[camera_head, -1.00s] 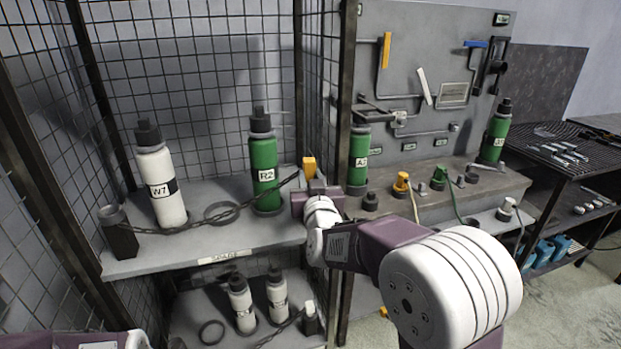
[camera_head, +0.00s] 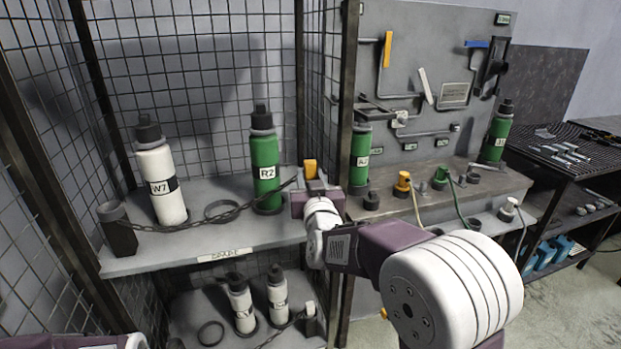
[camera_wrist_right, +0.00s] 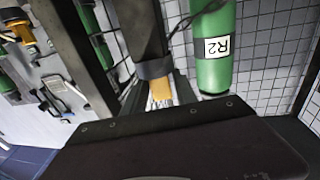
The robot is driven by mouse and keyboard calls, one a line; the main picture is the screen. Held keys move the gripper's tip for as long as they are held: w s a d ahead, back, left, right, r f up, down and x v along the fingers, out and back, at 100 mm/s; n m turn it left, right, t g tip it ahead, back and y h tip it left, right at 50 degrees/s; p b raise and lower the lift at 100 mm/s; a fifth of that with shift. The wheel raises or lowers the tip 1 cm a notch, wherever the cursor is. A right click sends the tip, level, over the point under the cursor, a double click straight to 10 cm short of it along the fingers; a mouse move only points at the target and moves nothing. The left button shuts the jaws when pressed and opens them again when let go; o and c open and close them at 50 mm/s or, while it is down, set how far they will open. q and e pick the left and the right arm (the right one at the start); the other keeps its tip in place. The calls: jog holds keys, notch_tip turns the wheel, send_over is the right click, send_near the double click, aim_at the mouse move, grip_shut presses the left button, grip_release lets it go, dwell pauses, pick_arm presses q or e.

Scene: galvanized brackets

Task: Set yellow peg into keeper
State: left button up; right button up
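The yellow peg (camera_head: 310,169) stands up out of my right gripper (camera_head: 316,186), at the right end of the upper shelf. In the right wrist view, the yellow peg (camera_wrist_right: 161,90) sits between the fingers of the right gripper (camera_wrist_right: 160,98), which looks shut on it. A dark chain (camera_head: 235,209) runs from the peg side leftward to a dark, square-bodied cup (camera_head: 119,236), likely the keeper, at the left front of the shelf. Its round top looks empty, but its inside is hidden. Of my left arm only a piece shows at the bottom left; its gripper is out of view.
On the upper shelf (camera_head: 150,263) stand a white bottle (camera_head: 162,187) and green bottle R2 (camera_head: 265,172), with a flat dark ring (camera_head: 222,211) between. The chain crosses in front of them. A dark cage post (camera_head: 346,110) stands right beside my right gripper. A bench (camera_head: 480,200) lies further right.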

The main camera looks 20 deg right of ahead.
jog(key=shift+s+f+g, duration=0.1)
jog(key=shift+f+g, duration=0.2)
jog(key=shift+f, duration=0.6)
jog(key=s+a+r, duration=0.1)
jog(key=s, duration=0.8)
jog(key=shift+r+p, duration=0.2)
jog(key=shift+p, duration=0.2)
jog(key=shift+a, duration=0.1)
